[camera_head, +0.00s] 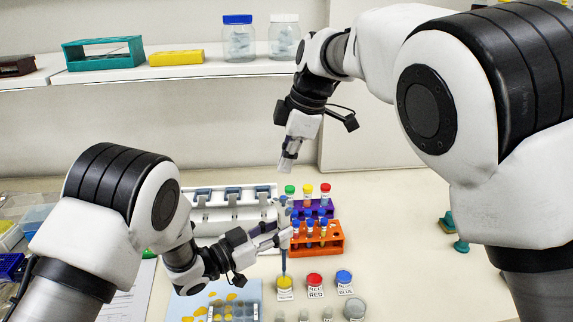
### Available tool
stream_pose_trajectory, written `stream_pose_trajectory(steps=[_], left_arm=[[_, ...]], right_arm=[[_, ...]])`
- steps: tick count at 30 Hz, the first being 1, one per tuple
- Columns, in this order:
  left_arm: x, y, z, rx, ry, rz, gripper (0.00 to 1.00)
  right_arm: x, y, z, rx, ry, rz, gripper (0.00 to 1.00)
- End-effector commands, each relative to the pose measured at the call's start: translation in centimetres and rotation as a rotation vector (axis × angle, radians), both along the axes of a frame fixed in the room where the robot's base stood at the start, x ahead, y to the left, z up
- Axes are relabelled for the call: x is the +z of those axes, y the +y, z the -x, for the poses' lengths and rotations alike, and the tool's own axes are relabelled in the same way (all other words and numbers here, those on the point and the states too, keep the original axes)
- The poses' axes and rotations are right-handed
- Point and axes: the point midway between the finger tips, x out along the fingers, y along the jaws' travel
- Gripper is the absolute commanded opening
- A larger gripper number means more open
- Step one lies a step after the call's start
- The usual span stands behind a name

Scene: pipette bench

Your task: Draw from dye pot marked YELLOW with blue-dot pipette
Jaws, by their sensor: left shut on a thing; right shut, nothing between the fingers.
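The yellow dye pot (285,283) stands on the bench at the front, with a label below it too small to read surely. My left gripper (284,234) is shut on a pipette (284,262), held upright above this pot. Its narrow tip reaches down to the pot's mouth; I cannot tell how deep it is. A blue dot on the pipette cannot be made out. The pot marked RED (315,280) and the pot marked BLUE (344,277) stand to its right.
A white pipette rack (228,218) stands behind my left gripper. An orange tube rack (330,238) and a purple one (318,208) are close to its right. A blue mat (196,299) with a well plate lies front left. The bench right of the pots is clear.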

Motion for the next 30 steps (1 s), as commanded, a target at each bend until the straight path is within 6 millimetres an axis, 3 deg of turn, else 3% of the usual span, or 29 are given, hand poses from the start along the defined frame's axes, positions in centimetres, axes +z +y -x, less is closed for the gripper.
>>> stream_pose_trajectory(steps=[5,21,30], left_arm=[[0.8,0.0,0.0,0.000,-0.001,0.000,0.00],[5.9,0.0,0.0,0.000,-0.001,0.001,0.00],[5.9,0.0,0.0,0.000,-0.001,0.001,0.00]], right_arm=[[0.5,0.0,0.0,0.000,0.000,0.000,0.00],[4.2,0.0,0.0,0.000,0.000,0.000,0.00],[4.1,0.0,0.0,0.000,0.000,0.000,0.00]])
